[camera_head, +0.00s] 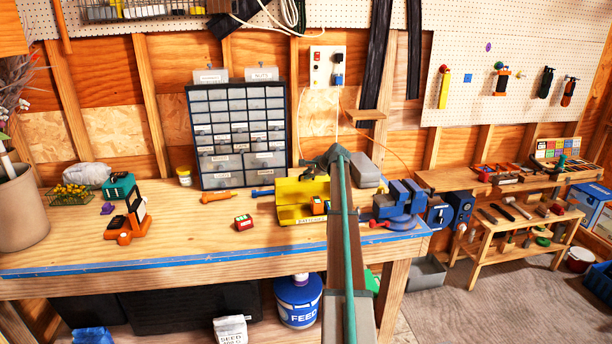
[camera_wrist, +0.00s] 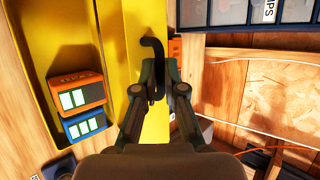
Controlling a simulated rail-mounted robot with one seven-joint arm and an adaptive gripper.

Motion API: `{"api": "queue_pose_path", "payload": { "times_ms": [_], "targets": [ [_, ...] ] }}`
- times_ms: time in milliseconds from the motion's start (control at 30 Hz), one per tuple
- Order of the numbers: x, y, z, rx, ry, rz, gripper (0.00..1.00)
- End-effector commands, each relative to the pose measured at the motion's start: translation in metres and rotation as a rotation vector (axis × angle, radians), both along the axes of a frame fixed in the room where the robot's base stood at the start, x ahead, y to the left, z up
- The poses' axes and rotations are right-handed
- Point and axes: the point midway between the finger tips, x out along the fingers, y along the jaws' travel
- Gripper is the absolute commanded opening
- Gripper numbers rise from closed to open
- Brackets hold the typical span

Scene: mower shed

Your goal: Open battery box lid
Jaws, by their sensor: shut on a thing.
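The yellow battery box (camera_head: 299,214) stands on the workbench, its front carrying a label. Its lid (camera_head: 296,188) is raised at the back, so the inside shows. An orange battery (camera_wrist: 76,92) and a blue battery (camera_wrist: 85,124) are inside; they also show in the wrist view's open box (camera_wrist: 30,60). My gripper (camera_wrist: 160,88) is shut on the black hooked lid handle (camera_wrist: 153,48) at the lid's edge. In the head view my gripper (camera_head: 316,166) is at the lid's top right, and my arm hides the box's right part.
A blue vise (camera_head: 398,203) is close on the right. The bench front left of the box is mostly clear.

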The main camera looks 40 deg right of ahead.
Motion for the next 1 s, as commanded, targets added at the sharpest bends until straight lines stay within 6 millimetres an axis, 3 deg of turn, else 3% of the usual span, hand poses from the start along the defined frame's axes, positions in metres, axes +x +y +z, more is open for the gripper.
{"api": "queue_pose_path", "payload": {
  "times_ms": [67, 100, 233, 667, 1000],
  "targets": [
    [0.001, -0.001, 0.004, -0.004, -0.006, -0.001, 0.0],
    [0.001, -0.001, 0.004, -0.003, -0.006, -0.001, 0.12],
    [0.001, -0.001, 0.003, -0.002, -0.006, -0.001, 0.34],
    [-0.005, 0.001, 0.006, -0.001, -0.003, 0.001, 0.35],
    [-0.049, 0.003, 0.042, -0.003, -0.004, -0.001, 0.35]
  ]
}}
